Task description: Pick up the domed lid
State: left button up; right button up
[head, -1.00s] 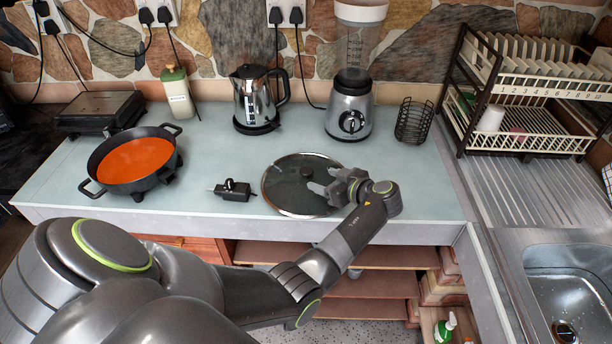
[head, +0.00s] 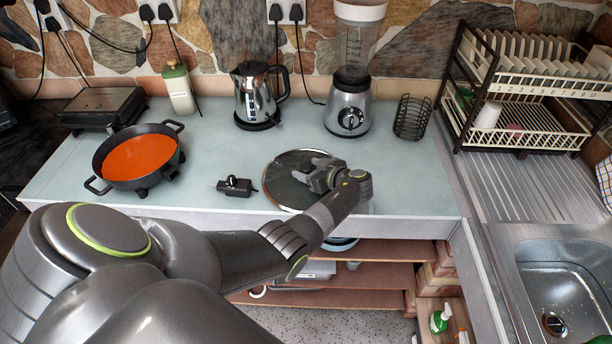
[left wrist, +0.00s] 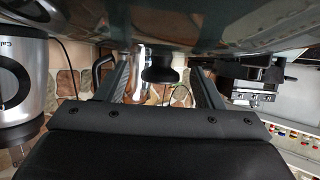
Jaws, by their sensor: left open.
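The domed lid (head: 284,190) lies flat near the front edge of the counter, a dark glass disc with a pale rim. My left gripper (head: 312,173) is over the lid's middle and hides its knob in the head view. In the left wrist view the lid's underside-lit dark surface (left wrist: 150,25) fills the top, and its black knob (left wrist: 158,68) shows between my two open fingers, with space on both sides. The gripper is not closed on it. My right gripper is not in view.
A black control plug (head: 235,186) lies just left of the lid. An electric pan (head: 140,158) of orange food stands farther left. A kettle (head: 254,95), blender (head: 349,108) and wire holder (head: 411,118) stand behind. The counter right of the lid is clear.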

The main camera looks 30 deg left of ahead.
pick_arm(q)
grip_shut()
jog(key=shift+w, duration=0.1)
dwell(0.4)
jog(key=shift+r, duration=0.15)
